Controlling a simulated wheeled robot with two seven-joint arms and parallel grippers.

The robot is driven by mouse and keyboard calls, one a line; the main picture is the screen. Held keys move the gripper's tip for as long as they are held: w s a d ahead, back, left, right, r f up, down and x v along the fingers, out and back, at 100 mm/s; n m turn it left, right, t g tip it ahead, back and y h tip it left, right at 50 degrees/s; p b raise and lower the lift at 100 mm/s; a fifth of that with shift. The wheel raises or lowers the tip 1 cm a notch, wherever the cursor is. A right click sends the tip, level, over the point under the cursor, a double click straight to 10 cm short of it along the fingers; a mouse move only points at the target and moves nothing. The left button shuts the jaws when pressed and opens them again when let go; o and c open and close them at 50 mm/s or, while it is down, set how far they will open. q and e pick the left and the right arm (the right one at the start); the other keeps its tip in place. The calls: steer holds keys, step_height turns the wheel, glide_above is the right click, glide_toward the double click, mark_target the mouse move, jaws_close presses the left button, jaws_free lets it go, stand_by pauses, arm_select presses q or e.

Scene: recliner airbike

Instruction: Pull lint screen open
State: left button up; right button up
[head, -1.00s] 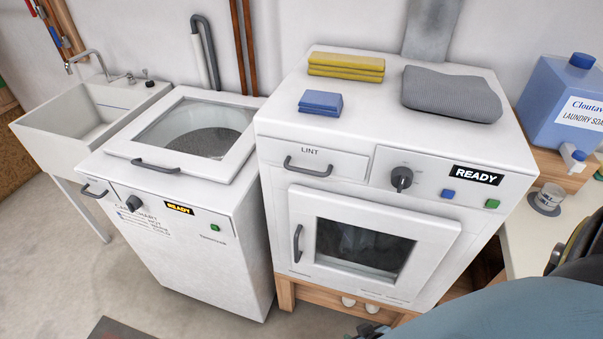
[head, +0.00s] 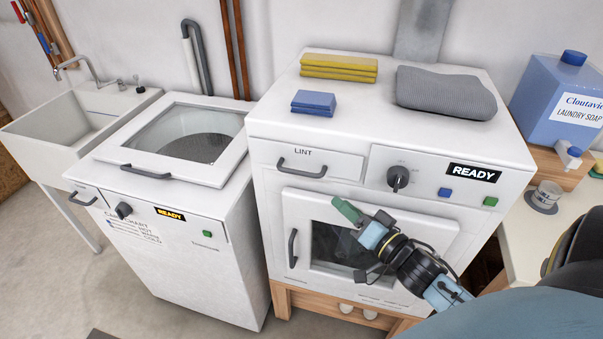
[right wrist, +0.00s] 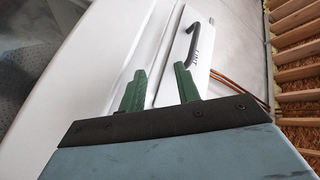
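The lint screen drawer (head: 340,166) is a white panel marked LINT at the upper left of the dryer front, and it looks shut. Its dark grey bar handle (head: 301,173) is near the panel's lower edge. In the right wrist view the handle (right wrist: 191,40) shows beyond the fingertips, on the white lint panel (right wrist: 203,62). My right gripper (head: 345,211) is in front of the dryer, below and right of the handle and apart from it. In the right wrist view its two green fingers (right wrist: 160,84) are spread and empty. My left gripper is not in view.
The dryer door (head: 440,235), with its own handle (head: 292,248), is below the drawer, partly behind my right arm. A knob (head: 397,177) sits to the right. Yellow cloths (head: 338,67), a blue cloth (head: 314,102) and a grey towel (head: 445,92) lie on top. A washer (head: 190,265) stands left.

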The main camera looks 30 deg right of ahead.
mark_target(302, 172)
steer(key=w+a+r+y, duration=0.1)
steer(key=w+y, duration=0.1)
steer(key=w, duration=0.1)
steer(key=w+a+r+y, duration=0.2)
steer(key=w, duration=0.2)
steer(key=w+a+r+y, duration=0.1)
steer(key=w+a+r, duration=0.1)
steer(key=w, duration=0.1)
steer(key=shift+w+n+t+y+p, duration=0.2)
steer(key=shift+n+t+y+p, duration=0.15)
steer(key=shift+n+t+y, duration=0.05)
steer(key=shift+f, duration=0.1)
jaws_close()
